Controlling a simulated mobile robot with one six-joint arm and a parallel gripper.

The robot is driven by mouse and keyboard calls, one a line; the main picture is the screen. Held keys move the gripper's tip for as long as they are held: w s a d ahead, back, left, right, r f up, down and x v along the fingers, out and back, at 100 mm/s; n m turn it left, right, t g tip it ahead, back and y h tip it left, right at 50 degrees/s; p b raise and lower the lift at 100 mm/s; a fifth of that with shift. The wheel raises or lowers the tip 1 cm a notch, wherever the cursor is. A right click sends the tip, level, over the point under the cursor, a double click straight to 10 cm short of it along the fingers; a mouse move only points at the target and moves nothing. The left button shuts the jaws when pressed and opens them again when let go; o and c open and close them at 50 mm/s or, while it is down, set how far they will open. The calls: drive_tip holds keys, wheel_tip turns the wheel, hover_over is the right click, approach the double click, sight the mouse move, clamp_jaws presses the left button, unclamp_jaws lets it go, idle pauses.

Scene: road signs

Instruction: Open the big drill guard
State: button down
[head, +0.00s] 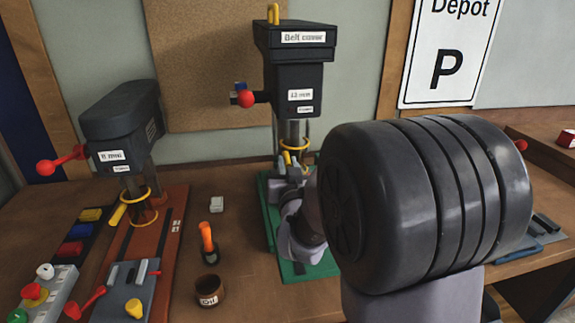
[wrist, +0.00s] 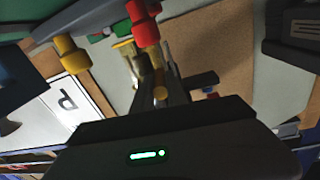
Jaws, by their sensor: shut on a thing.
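The big drill (head: 292,85) is the taller dark machine at the back, with a belt cover on top and a red-knobbed lever at its left. Its guard (head: 300,145) shows as a yellow ring around the lower column, with a yellow handle below it. My gripper (head: 291,170) is at this handle, in front of the column and above the green base (head: 268,215). In the wrist view my gripper (wrist: 150,75) reaches up from the bottom, shut on a yellow piece that I take to be the guard handle. My arm hides much of the base and the lower guard.
The small drill (head: 125,125) stands at the left on a red-brown base.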

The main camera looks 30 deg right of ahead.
drive_tip(key=shift+r, duration=0.1)
idle(0.6)
wheel_tip(320, 180, up, 5)
drive_tip(key=shift+r, duration=0.1)
drive_tip(key=c, duration=1.3)
unclamp_jaws()
drive_tip(key=shift+w, duration=0.1)
drive_tip(key=shift+f+b, duration=0.25)
drive_tip(key=shift+b, duration=0.05)
